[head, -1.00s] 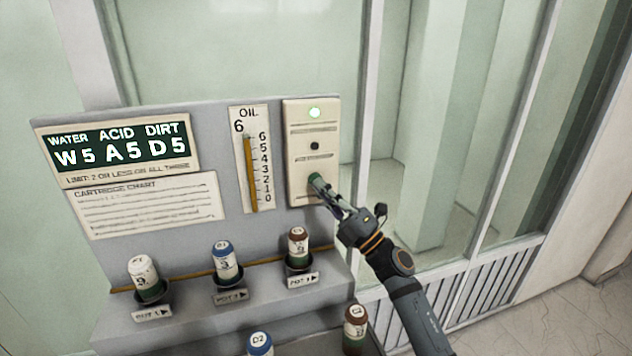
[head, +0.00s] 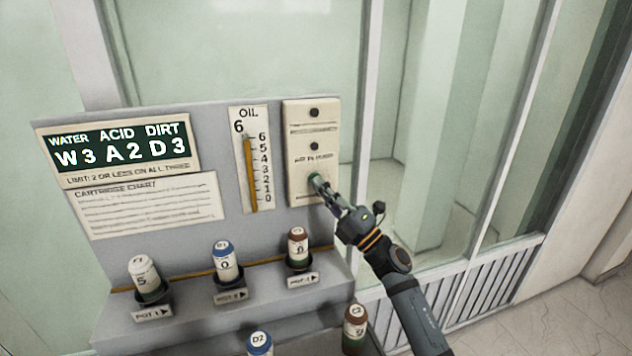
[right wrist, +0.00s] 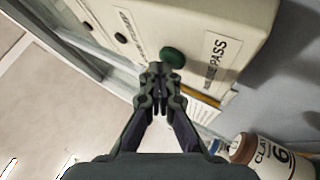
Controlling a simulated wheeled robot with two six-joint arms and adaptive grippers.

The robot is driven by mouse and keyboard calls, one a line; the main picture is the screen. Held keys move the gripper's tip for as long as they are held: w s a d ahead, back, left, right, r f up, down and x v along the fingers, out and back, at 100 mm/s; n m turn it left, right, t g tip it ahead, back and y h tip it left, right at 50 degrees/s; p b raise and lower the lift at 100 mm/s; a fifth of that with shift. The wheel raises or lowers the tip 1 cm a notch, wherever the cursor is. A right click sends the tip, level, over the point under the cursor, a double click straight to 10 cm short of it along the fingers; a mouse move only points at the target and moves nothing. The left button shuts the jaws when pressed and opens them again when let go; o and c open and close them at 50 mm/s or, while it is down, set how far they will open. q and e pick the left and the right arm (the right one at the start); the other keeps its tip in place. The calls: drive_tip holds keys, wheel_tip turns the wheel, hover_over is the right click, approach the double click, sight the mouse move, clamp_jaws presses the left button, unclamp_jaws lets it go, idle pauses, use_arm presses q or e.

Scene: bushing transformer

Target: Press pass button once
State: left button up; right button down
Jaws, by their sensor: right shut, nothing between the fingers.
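The green pass button (head: 316,179) sits low on a cream panel (head: 325,113) at the right of the grey board. It shows in the right wrist view (right wrist: 172,57) beside a printed label reading PASS. My right gripper (head: 331,194) is shut and empty, its fingertips just in front of and below the button. In the right wrist view the closed tips (right wrist: 158,72) are very near the button; I cannot tell whether they touch it. The display (head: 122,150) reads W3 A2 D3. The two small round lamps on the panel are dark. My left gripper is not in view.
An oil gauge (head: 251,170) reading 6 is left of the panel. Three cartridges stand in holders on the ledge: white (head: 146,278), blue-capped (head: 226,262) and brown-capped (head: 298,247). Two more, D2 (head: 259,344) and C2 (head: 355,328), stand at the lower front.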

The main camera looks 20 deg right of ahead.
drive_tip(key=shift+s, duration=0.35)
drive_tip(key=s, duration=0.6)
drive_tip(key=shift+b, duration=0.4)
drive_tip(key=shift+d, duration=0.1)
